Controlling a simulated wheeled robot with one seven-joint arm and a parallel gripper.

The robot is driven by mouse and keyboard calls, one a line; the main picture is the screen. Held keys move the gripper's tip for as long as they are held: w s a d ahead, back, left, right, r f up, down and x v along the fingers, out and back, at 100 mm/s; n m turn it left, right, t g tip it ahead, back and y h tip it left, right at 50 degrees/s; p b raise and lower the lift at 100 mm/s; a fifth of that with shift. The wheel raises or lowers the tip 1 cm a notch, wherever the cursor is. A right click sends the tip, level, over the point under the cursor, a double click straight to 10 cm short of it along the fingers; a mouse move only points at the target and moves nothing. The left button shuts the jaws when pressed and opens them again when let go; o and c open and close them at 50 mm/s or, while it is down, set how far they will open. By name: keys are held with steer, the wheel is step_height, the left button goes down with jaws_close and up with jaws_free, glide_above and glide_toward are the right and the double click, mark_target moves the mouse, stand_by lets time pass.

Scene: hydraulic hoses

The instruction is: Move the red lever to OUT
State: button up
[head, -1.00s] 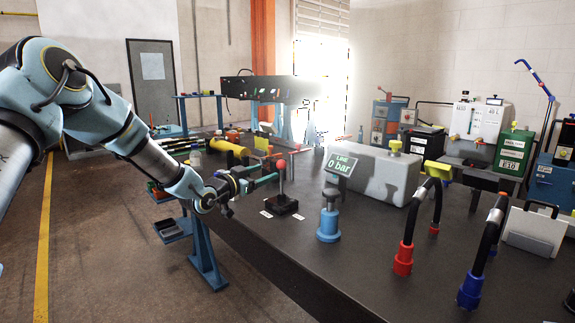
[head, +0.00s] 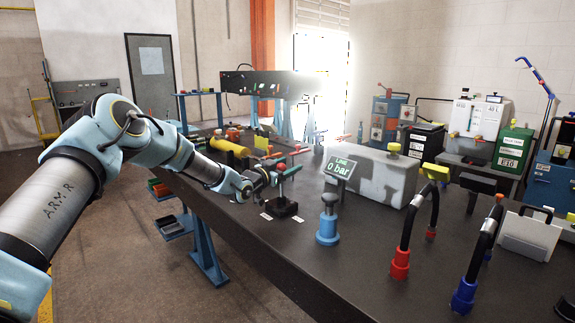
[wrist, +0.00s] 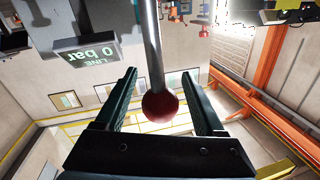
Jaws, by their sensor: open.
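The red lever has a red ball knob (head: 281,167) on a thin metal rod. The rod rises from a black base (head: 282,207) on the dark bench. My gripper (head: 289,170) is at the top of the lever, with its teal fingers open. In the wrist view, the red ball (wrist: 160,106) sits between the two spread fingers (wrist: 158,76), with a visible gap on each side. The rod (wrist: 152,45) runs out past the fingertips. Two small white labels lie by the base, left (head: 266,216) and right (head: 298,219); their text is too small to read.
Black hoses with a red fitting (head: 400,263) and a blue fitting (head: 464,296) stand further right. A yellow cylinder (head: 228,149) lies behind my arm. A grey box (head: 372,180) is behind the display.

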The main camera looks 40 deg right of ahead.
jaws_close()
stand_by(0.6)
stand_by(0.8)
